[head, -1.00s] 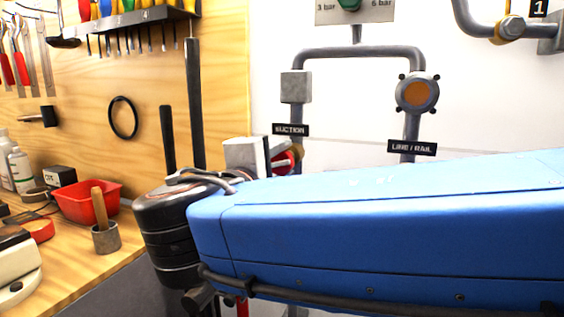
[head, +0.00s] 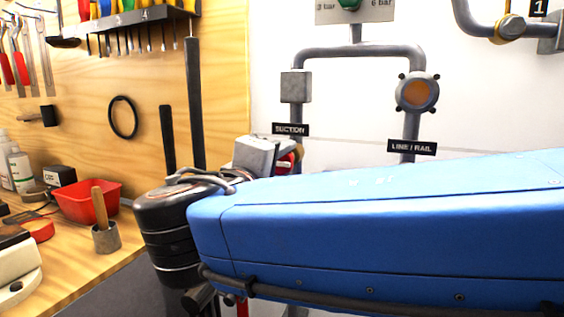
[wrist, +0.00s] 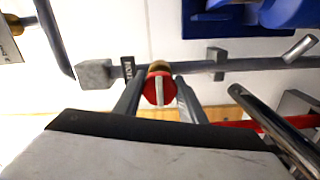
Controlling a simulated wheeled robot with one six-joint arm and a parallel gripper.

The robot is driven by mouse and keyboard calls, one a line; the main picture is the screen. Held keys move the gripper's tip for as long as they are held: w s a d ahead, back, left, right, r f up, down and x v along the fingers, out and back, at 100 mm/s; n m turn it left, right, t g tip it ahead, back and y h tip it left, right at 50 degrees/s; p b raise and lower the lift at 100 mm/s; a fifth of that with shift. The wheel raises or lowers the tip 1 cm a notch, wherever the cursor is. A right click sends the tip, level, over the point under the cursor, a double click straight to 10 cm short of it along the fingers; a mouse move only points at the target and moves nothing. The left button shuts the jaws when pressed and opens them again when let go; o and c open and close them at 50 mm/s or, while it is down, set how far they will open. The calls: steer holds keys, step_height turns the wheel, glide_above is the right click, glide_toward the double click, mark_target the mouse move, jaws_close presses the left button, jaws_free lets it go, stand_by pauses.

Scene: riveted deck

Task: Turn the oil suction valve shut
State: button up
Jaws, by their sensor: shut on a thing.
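The oil suction valve shows as a round red handle (wrist: 152,94) with a pale raised bar across it and a brass part behind, on a grey pipe in the wrist view. My gripper (wrist: 160,100) has one finger on each side of the handle and is shut on it. In the head view, only a bit of the red handle (head: 298,155) shows beside my gripper (head: 281,158), below the black SUCTION label (head: 290,130). My gripper body and blue arm hide most of the valve there.
A grey pipe with a square box (head: 295,86) rises above the valve. A LINE / RAIL label (head: 412,147) and a round flanged fitting (head: 417,92) are to the right. A workbench with a red bin (head: 88,205) stands at the left.

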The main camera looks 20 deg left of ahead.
steer(key=shift+f, duration=0.1)
steer(key=o, duration=1)
steer(key=shift+o, duration=0.2)
steer(key=shift+s, duration=0.1)
steer(key=s+a, duration=0.1)
steer(key=s, duration=1.6)
steer(key=shift+a, duration=0.2)
steer(key=shift+s, duration=0.2)
